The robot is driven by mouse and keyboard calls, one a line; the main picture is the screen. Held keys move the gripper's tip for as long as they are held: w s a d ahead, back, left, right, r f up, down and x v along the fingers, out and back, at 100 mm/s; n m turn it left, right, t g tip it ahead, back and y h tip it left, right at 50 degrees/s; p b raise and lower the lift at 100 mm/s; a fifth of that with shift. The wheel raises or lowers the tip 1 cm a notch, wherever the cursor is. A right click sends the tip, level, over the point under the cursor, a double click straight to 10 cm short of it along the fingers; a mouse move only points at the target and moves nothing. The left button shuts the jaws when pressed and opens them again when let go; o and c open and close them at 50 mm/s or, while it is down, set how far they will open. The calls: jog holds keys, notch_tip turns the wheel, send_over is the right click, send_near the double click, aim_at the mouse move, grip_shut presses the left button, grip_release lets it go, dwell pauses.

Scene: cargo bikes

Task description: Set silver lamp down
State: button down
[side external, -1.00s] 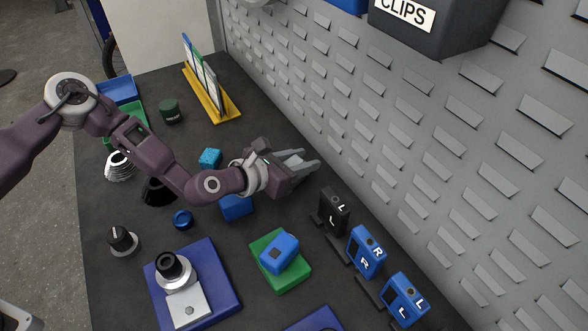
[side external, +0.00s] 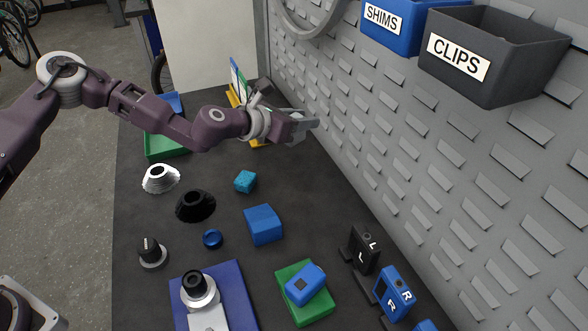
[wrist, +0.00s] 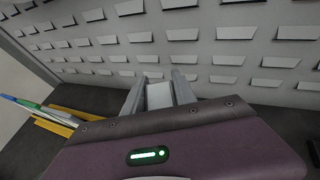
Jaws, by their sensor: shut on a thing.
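My gripper (side external: 308,122) is held above the back part of the dark bench, close to the grey louvred panel. Its fingers are shut on a pale silver-grey piece, the silver lamp (wrist: 159,96), which shows between them in the wrist view. Only a small part of the lamp is visible; its full shape is hidden. In the side view the fingers and the lamp are hard to tell apart. The lamp appears clear of the bench (side external: 330,215).
A yellow rack with upright cards (side external: 236,92) stands behind my arm. A green tray (side external: 165,148), a cyan block (side external: 245,181), a blue block (side external: 263,225) and a black cone (side external: 195,206) lie nearer. Bins marked SHIMS (side external: 398,28) and CLIPS (side external: 490,60) hang on the panel (side external: 420,150).

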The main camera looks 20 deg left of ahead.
jog(key=f, duration=0.3)
jog(key=a+f, duration=0.1)
jog(key=f, duration=0.6)
jog(key=shift+w+a+f, duration=0.15)
jog(key=shift+w+a, duration=0.05)
jog(key=shift+w, duration=0.2)
jog(key=c, duration=1)
grip_release()
jog(key=shift+r, duration=0.25)
jog(key=v, duration=1.2)
jog(key=shift+d, duration=0.1)
